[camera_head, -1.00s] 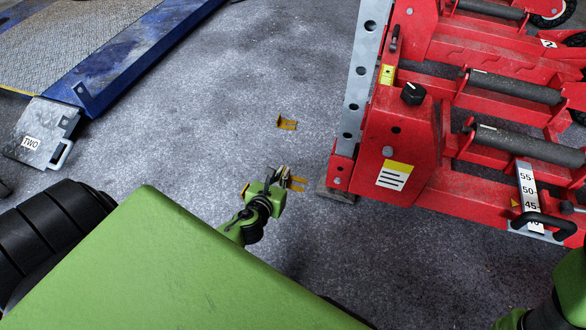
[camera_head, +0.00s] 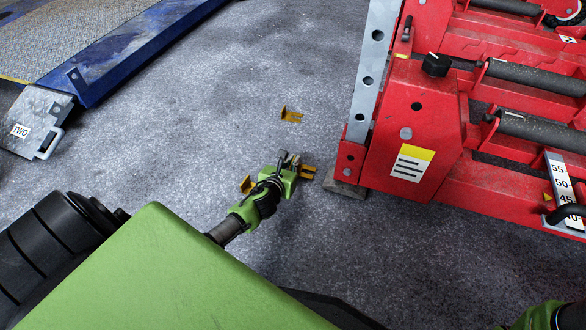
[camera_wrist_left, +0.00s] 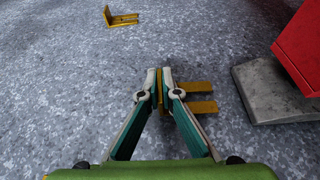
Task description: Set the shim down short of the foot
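My left gripper (camera_head: 297,167) is shut on a yellow forked shim (camera_head: 308,172). In the left wrist view the fingers (camera_wrist_left: 160,90) pinch the shim's upright plate, and its two prongs (camera_wrist_left: 200,97) point right toward the foot. The foot is a grey block (camera_head: 345,187) under the corner of the red jack; it also shows in the left wrist view (camera_wrist_left: 262,88). A gap of bare floor lies between prong tips and foot. I cannot tell whether the held shim touches the floor. My right gripper is not in view.
A second yellow shim (camera_head: 291,115) lies on the floor beyond the gripper. Another yellow piece (camera_head: 247,184) shows just left of the gripper. The red jack (camera_head: 410,160) stands at the right. A blue ramp (camera_head: 110,60) is at the upper left.

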